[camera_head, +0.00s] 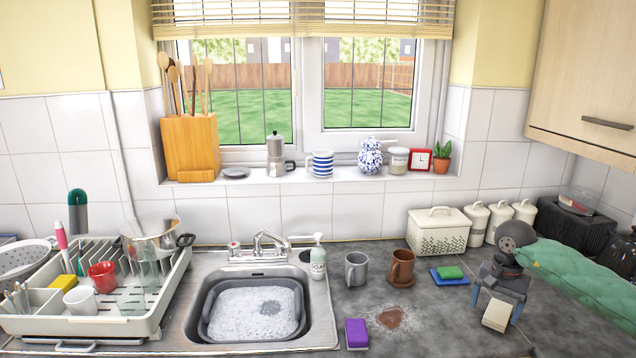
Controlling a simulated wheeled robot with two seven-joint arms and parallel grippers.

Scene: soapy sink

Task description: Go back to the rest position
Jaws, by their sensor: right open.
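My right gripper (496,302) hangs over the right part of the grey counter, its arm coming in from the right edge in a green sleeve. Its jaws are open and I see nothing held in them. It is to the right of the brown stain (391,318) and in front of the white canisters (500,222). My left gripper and arm do not show.
A sink with a grey soapy basin (252,312) is at centre left, with a dish rack (150,318) left of it. Grey (356,269) and brown (401,267) mugs, a purple sponge (356,334) and a green sponge (450,272) are on the counter. A cabinet (590,75) hangs upper right.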

